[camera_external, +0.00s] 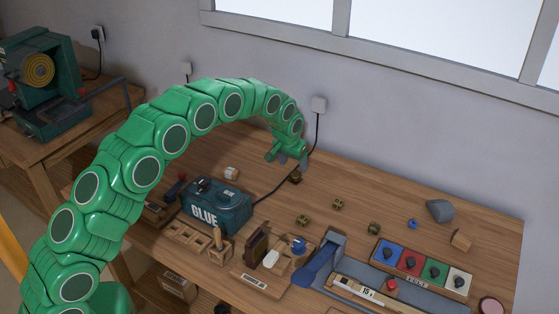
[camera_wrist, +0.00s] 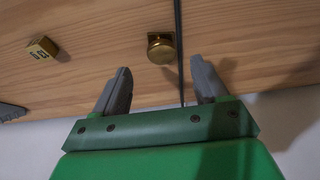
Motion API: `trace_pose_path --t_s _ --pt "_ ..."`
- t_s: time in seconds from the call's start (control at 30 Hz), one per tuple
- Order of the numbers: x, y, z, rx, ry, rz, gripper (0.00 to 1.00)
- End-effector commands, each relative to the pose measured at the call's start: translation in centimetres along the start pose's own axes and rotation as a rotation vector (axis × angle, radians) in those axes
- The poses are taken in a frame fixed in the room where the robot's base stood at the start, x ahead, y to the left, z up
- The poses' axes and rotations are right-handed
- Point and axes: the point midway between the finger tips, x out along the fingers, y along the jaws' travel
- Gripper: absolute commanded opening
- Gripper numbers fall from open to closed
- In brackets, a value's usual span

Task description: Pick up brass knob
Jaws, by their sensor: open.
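The brass knob (camera_wrist: 160,50) sits on a square base on the wooden table in the wrist view. It lies just beyond my fingertips, roughly between them in the picture. It also shows in the external view as a small dark brass piece (camera_external: 295,178) near the back of the table, below my gripper (camera_external: 288,157). In the wrist view my gripper (camera_wrist: 160,66) is open and empty, with its two grey fingers spread apart. The fingers appear above the table and apart from the knob.
A black cable (camera_wrist: 180,40) runs close beside the knob. A small brass cube (camera_wrist: 42,48) lies to the left in the wrist view. The teal GLUE box (camera_external: 217,206), small brass cubes (camera_external: 338,203) and a panel with coloured squares (camera_external: 411,262) share the table (camera_external: 400,195).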

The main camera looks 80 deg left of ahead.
Motion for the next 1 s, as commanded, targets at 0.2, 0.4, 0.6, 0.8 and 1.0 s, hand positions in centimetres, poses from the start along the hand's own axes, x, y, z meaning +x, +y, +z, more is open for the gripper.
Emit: trace_pose_path --t_s 0.2,0.4,0.6,0.8,1.0 --pt "1.7 0.0 0.1 0.0 -0.003 0.0 0.73" --pt "3.0 -0.2 0.1 0.0 -0.004 -0.001 0.73" --pt "5.2 -0.4 0.0 0.001 -0.002 -0.001 0.73" --pt "6.7 -0.4 0.0 0.0 0.001 0.0 0.73" --pt "6.7 -0.3 0.0 0.0 0.001 0.0 0.73"
